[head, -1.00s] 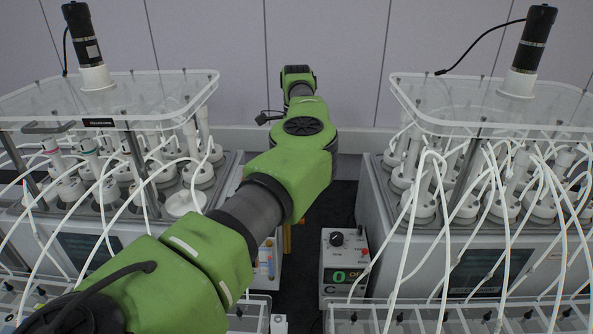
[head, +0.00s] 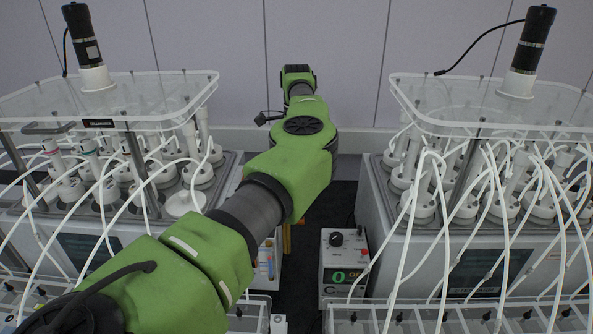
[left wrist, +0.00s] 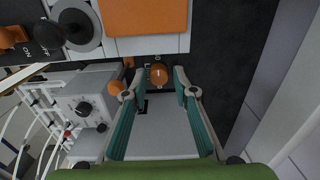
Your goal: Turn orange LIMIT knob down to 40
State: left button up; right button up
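In the left wrist view an orange knob (left wrist: 159,74) with a pale mark shows between the fingertips of my left gripper (left wrist: 158,80). Partial white lettering is beside it. The two teal fingers stand apart, with a visible gap on each side of the knob; I see no clear contact. The knob's scale and setting cannot be read. In the head view my green left arm reaches forward and hides its gripper and the knob. My right gripper is in neither view.
An orange panel (left wrist: 145,16) and a black switch (left wrist: 75,27) with ON and OFF marks lie beyond the fingers. A grey control box (head: 343,262) with a black knob and green display stands right of my arm. Tubed reactor units (head: 490,150) flank the narrow gap.

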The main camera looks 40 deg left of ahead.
pick_arm(q)
notch_tip(320, 180, up, 12)
dwell(0.6)
jog(key=shift+f, duration=0.1)
dwell(0.4)
